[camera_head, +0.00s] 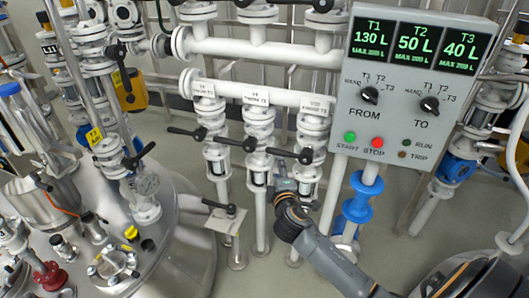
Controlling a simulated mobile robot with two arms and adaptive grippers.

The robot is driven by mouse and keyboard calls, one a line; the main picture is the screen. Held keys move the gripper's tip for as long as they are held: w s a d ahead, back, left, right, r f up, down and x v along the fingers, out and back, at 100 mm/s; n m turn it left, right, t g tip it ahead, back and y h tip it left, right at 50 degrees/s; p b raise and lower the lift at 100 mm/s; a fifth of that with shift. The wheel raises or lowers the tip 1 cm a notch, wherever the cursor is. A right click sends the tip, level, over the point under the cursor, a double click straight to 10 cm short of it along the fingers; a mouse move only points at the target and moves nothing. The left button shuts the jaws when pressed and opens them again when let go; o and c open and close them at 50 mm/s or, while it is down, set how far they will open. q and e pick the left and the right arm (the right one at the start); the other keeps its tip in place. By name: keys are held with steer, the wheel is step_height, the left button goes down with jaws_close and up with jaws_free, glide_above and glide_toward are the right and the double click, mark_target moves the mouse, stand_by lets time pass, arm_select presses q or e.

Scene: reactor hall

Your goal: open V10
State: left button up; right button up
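Three vertical pipes with white-flanged valves stand in the middle, each with a tag and a black lever. The rightmost tag (316,107) is too small to read surely; the valve under it is probably V10. Its black lever (288,154) lies roughly level, sticking out to the left across the pipe. My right gripper (283,174) is just below this lever, its arm coming in from the lower right. It is small and dark; I cannot tell whether it touches the lever or how far its fingers are apart. My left gripper is not in view.
The neighbouring middle lever (236,143) and left lever (187,131) are close by, also sideways. A grey control panel (410,90) with tank readouts hangs at the right. A steel tank (150,240) with fittings fills the lower left. Blue-flanged pipe (357,205) stands right of the gripper.

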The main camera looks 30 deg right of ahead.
mark_target(276, 153)
steer(key=x, duration=1.3)
steer(key=shift+f+b, duration=0.1)
steer(key=shift+b, duration=0.25)
jaws_close()
